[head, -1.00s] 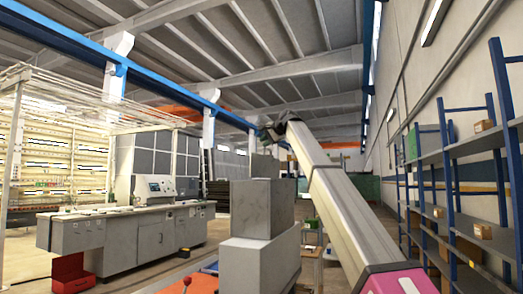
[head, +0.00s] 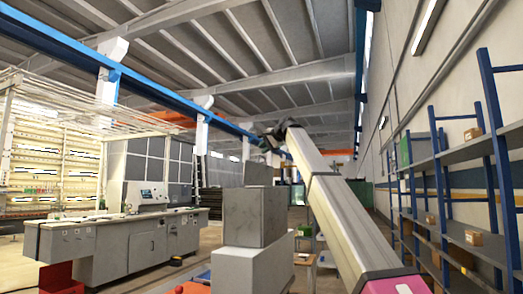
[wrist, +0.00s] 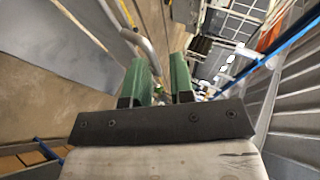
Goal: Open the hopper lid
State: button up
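I cannot make out a hopper lid for certain. My gripper (head: 278,135) is at the far end of my raised arm, above and beyond the stack, small and dark there. In the wrist view my gripper (wrist: 163,82) has two green fingers with a gap between them and nothing visibly held. A bent metal bar (wrist: 143,46) shows just beyond the fingers; I cannot tell whether they touch.
A long grey machine with a control panel (head: 150,235) stands at the left. Blue-framed shelves (head: 465,237) with boxes line the right wall. In the wrist view a flat grey surface (wrist: 55,45) lies at upper left, beside brown floor (wrist: 45,105).

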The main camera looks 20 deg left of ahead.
jog(key=s+d, duration=0.4)
jog(key=d, duration=0.4)
jog(key=shift+s+d+r, duration=0.15)
jog(key=shift+r, duration=0.2)
dwell(0.6)
dwell(0.4)
